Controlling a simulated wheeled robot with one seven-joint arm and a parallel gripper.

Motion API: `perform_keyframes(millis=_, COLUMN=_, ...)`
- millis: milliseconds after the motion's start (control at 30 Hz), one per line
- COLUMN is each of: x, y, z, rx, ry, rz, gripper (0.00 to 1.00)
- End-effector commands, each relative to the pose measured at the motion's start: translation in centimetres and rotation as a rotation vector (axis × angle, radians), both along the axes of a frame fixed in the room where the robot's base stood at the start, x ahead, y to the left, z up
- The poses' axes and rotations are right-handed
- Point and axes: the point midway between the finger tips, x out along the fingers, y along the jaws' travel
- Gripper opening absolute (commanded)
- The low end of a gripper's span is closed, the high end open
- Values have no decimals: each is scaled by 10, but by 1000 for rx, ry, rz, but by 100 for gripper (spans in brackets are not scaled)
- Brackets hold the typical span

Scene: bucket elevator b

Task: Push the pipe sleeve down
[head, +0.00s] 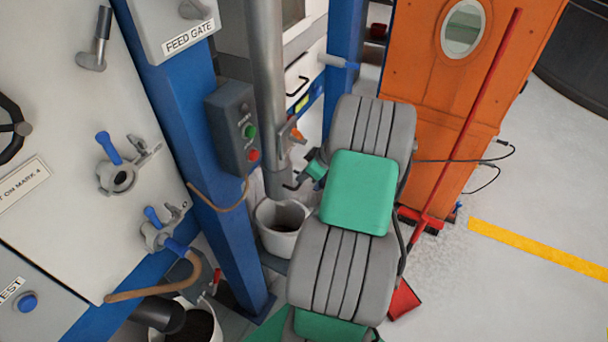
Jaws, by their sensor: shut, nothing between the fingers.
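A grey vertical pipe (267,70) comes down right of the blue post. Its lower part, which looks like the pipe sleeve (277,178), ends just above or at the mouth of a white bucket (280,243); I cannot tell which. A small bracket with an orange tip (297,134) sits at the pipe's right side. My gripper (291,186) is shut and empty, at the right side of the sleeve's lower end. I cannot tell whether it touches the sleeve. My grey and green arm hides part of the area to the right.
A control box (232,130) with green and red buttons is on the blue post (215,200), left of the pipe. An orange cabinet (450,110) and a red-handled broom (470,110) stand at right. Open floor (510,290) lies at lower right.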

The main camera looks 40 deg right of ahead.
Motion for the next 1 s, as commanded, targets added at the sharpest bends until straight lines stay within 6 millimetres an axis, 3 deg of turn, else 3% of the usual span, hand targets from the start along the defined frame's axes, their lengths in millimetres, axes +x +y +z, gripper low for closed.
perform_keyframes(millis=167, x=0, y=0, z=-23, rx=1, ry=0, rz=0, gripper=0)
perform_keyframes(millis=533, x=0, y=0, z=-118, rx=2, ry=1, rz=0, gripper=0)
perform_keyframes(millis=633, x=0, y=0, z=-128, rx=1, ry=0, rz=0, gripper=0)
perform_keyframes(millis=1000, x=-1, y=2, z=-128, rx=5, ry=4, rz=-1, gripper=0)
